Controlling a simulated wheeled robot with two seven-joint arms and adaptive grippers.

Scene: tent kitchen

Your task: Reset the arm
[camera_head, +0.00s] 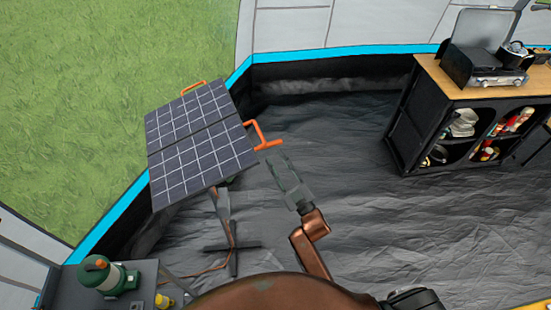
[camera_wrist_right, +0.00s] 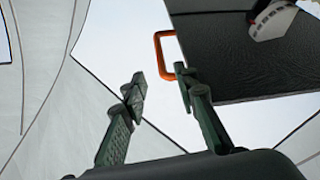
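My right gripper (camera_head: 277,161) is in the middle of the head view, at the end of a copper-coloured arm. It points away from me and its two fingers are apart with nothing between them. The right wrist view also shows the open fingers (camera_wrist_right: 162,82). Just beyond the fingertips is the orange handle (camera_head: 268,145) of a tilted solar panel (camera_head: 203,158). In the right wrist view the handle (camera_wrist_right: 159,52) shows past the fingertips, partly behind the right finger; I cannot tell whether they touch. My left gripper is not in view.
The solar panel stands on a dark stand (camera_head: 233,247) at the left. A green lantern (camera_head: 104,275) sits on a grey surface at lower left. A black shelf unit (camera_head: 460,105) with a camp stove (camera_head: 486,62) is at upper right. The dark floor (camera_head: 330,130) between is clear.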

